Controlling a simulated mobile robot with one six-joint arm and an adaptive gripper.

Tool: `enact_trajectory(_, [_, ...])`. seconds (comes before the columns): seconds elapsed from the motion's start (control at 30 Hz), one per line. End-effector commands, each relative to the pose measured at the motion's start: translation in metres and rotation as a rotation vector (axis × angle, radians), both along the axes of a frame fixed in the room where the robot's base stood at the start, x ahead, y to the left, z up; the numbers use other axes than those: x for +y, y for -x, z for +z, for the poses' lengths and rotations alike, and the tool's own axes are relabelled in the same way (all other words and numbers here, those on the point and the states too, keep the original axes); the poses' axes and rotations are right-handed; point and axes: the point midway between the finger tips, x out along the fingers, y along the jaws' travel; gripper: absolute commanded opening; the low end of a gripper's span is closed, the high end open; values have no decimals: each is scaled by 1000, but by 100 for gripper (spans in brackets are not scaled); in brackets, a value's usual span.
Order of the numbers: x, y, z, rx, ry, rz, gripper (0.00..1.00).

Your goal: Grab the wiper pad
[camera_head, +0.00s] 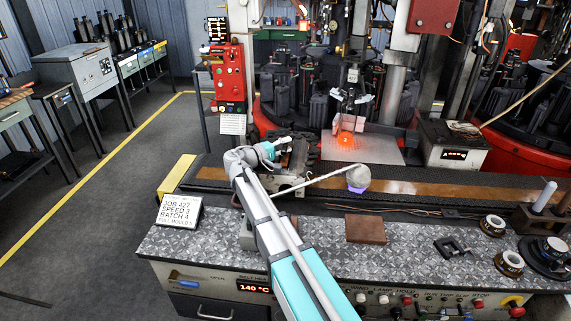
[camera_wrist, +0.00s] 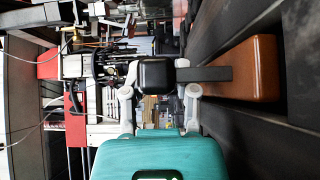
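In the wrist view, a brown block with rounded edges (camera_wrist: 247,68) has a dark bar (camera_wrist: 205,74) leading to a black knob (camera_wrist: 156,75). It looks like the wiper pad with its handle. My gripper (camera_wrist: 157,66) has one pale finger on each side of the knob, close against it. The view does not show whether the fingers press on it. In the head view, my gripper (camera_head: 281,145) is beside a dark metal mould (camera_head: 297,158) behind the counter. I cannot make out the pad there.
A pale rod with a grey, purple-based head (camera_head: 358,177) lies right of my arm. The patterned counter (camera_head: 190,245) bears a rusty brown plate (camera_head: 366,229), a job sign (camera_head: 179,212) and several rings at right. A glowing orange gob (camera_head: 345,137) hangs behind.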

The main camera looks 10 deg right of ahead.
Motion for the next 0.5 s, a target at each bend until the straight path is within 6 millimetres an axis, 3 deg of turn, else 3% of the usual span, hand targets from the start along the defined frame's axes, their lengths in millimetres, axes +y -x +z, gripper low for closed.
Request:
enact_trajectory(0.03, [0, 0, 0, 0, 0, 0, 22])
enact_trajectory(0.17, [0, 0, 0, 0, 0, 0, 0])
enact_trajectory(0.5, [0, 0, 0, 0, 1, 0, 0])
